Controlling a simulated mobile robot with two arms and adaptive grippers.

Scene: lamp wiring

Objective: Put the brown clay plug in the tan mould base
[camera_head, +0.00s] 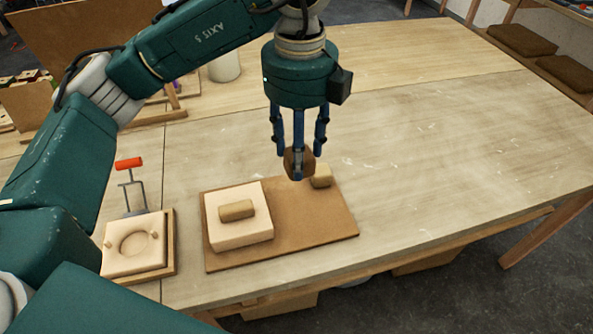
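The tan mould base (118,263) sits at the left of the table in a wooden frame. It has a round recess in its top and two small pegs. My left gripper (299,172) points down over the back right part of a brown board, with its fingers around the brown clay plug (291,160). The fingers look shut on the plug and hide part of it. The gripper is to the right of the mould base and apart from it. My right gripper is not in view.
A pale square block (240,236) with a tan grip on top sits on the brown board (310,235). A small tan block (321,176) is beside the gripper. The table's right side is clear.

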